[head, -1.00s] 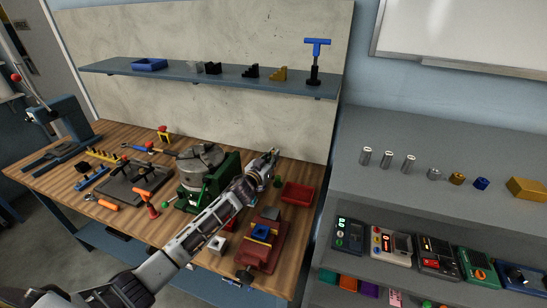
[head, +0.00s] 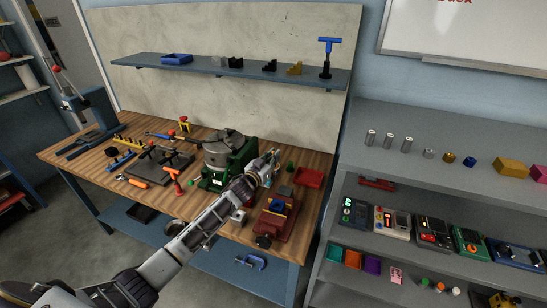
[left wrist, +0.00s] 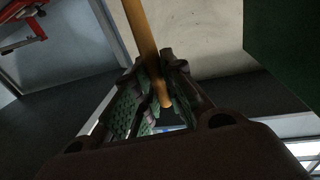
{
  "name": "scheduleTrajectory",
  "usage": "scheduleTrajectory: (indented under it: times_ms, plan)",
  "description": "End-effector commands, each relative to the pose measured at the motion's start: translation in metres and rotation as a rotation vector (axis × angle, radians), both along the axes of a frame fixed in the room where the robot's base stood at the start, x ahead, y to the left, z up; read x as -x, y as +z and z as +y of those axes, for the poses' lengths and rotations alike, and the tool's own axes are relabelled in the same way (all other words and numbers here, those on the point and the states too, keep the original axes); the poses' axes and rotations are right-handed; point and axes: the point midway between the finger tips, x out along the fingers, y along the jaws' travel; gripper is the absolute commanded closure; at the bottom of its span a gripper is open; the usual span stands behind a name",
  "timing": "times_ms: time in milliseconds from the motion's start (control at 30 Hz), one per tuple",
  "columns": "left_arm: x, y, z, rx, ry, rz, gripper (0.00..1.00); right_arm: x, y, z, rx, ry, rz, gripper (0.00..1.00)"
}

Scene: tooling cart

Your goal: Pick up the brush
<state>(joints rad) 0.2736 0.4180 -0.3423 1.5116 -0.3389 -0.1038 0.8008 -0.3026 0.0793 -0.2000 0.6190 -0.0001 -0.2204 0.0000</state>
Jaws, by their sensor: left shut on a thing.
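My left gripper (head: 270,163) is past the green-based rotary table, towards the back of the bench. In the left wrist view, its green-padded fingers (left wrist: 157,98) are shut on a tan wooden handle, which I take to be the brush (left wrist: 142,35). The handle runs up and out of the top of that view, so the brush's other end is hidden. In the head view the brush is too small to make out clearly. My right gripper is not in view.
The rotary table (head: 218,150) stands left of my gripper. A red tray (head: 309,178) and a red vise (head: 275,215) are to its right. A wall shelf (head: 210,68) hangs above the bench. A grey rack (head: 430,135) with several tools and meters stands at right.

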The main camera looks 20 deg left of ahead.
Motion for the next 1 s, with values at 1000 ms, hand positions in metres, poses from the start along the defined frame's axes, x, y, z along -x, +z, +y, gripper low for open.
scheduleTrajectory:
  times_ms: [1000]
  plan:
    - [-0.0001,0.0,0.0005,0.0,-0.001,0.0,1.0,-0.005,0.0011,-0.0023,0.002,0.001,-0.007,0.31]
